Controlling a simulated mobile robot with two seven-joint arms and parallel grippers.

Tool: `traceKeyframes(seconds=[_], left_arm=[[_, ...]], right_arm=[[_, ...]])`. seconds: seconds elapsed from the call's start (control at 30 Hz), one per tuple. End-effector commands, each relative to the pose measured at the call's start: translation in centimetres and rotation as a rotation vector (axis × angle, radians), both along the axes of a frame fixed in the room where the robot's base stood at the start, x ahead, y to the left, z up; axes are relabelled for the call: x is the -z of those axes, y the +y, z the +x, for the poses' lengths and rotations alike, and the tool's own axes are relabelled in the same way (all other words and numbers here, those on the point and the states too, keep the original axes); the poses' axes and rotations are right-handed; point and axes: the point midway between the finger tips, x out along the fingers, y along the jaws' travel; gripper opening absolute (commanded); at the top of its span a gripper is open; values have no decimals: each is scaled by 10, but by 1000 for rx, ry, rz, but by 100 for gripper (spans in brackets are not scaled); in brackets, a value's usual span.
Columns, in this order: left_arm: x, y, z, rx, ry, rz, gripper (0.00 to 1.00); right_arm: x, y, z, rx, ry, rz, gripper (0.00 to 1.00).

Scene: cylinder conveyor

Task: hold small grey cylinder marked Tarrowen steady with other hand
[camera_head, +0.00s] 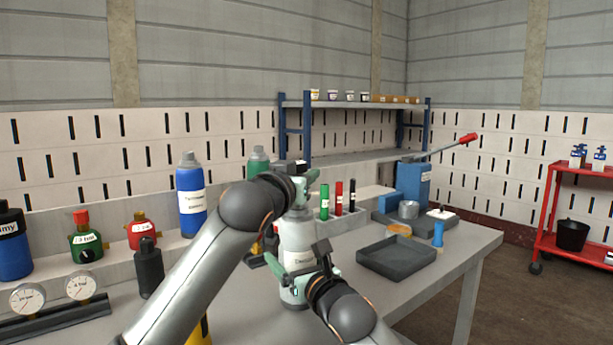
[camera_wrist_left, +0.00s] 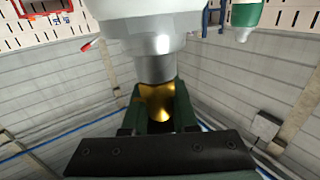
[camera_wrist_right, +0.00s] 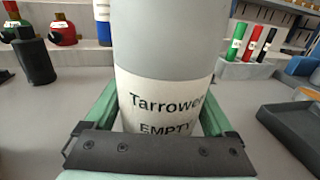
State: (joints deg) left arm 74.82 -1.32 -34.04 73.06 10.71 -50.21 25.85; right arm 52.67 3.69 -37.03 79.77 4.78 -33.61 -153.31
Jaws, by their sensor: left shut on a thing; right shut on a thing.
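The small grey cylinder (camera_head: 296,236) stands upright on the table between my two grippers. Its white label shows in the right wrist view and reads Tarrowen, EMPTY (camera_wrist_right: 165,105). My right gripper (camera_head: 300,272) is shut around its lower body, one finger on each side of the label. My left gripper (camera_head: 299,186) is at its top. In the left wrist view, a brass-coloured valve (camera_wrist_left: 158,101) under a grey collar sits between the left gripper's jaws, which are shut on it. My left arm hides part of the table in the head view.
Blue cylinder (camera_head: 191,205) and green cylinder (camera_head: 258,162) stand behind. Red and green regulators (camera_head: 86,238) and gauges (camera_head: 80,286) are at the left. A marker holder (camera_head: 338,228) and a dark tray (camera_head: 396,259) are to the right.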

Motion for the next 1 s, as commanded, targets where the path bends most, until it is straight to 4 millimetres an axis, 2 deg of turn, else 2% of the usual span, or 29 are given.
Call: traceKeyframes(seconds=[0.03, 0.5, 0.87, 1.0], left_arm=[[1, 0, 0, -33, 4, 1, 0], [1, 13, 4, -371, 6, 0, 0], [0, 15, 4, -396, 3, 1, 0], [0, 16, 3, -468, 4, 3, 0]], right_arm=[[-5, -1, 0, 1, -7, 6, 22], [-5, -2, 0, 2, -8, 5, 22], [-5, -1, 0, 0, -10, 6, 22], [-6, -1, 0, 0, -10, 5, 22]])
